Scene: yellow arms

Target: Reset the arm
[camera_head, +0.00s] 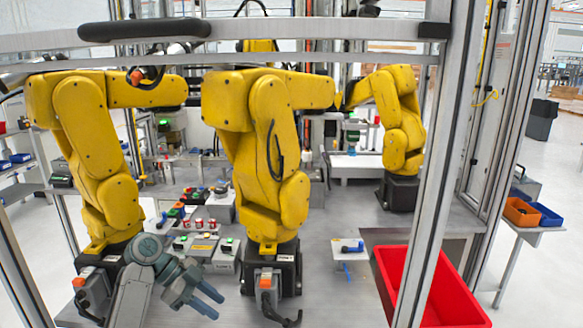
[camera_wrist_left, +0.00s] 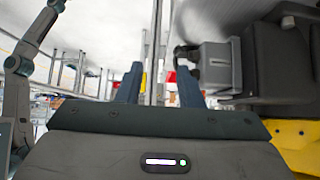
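Three yellow robot arms stand in the cell: a left one (camera_head: 85,130), a middle one (camera_head: 270,150) and a right rear one (camera_head: 400,115). Their bases are dark. My left gripper (camera_head: 206,299) is at the lower left, in front of the left and middle arms. Its two blue fingers are apart with nothing between them; they also show apart in the left wrist view (camera_wrist_left: 160,88). A small box with a blue handle (camera_head: 350,246) sits right of the middle arm. My right gripper is not in view.
A metal frame post (camera_head: 428,200) and a horizontal rail (camera_head: 300,30) stand across the front. A red bin (camera_head: 457,303) is at the lower right. Several small control boxes (camera_head: 200,245) crowd the table between the left and middle arms.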

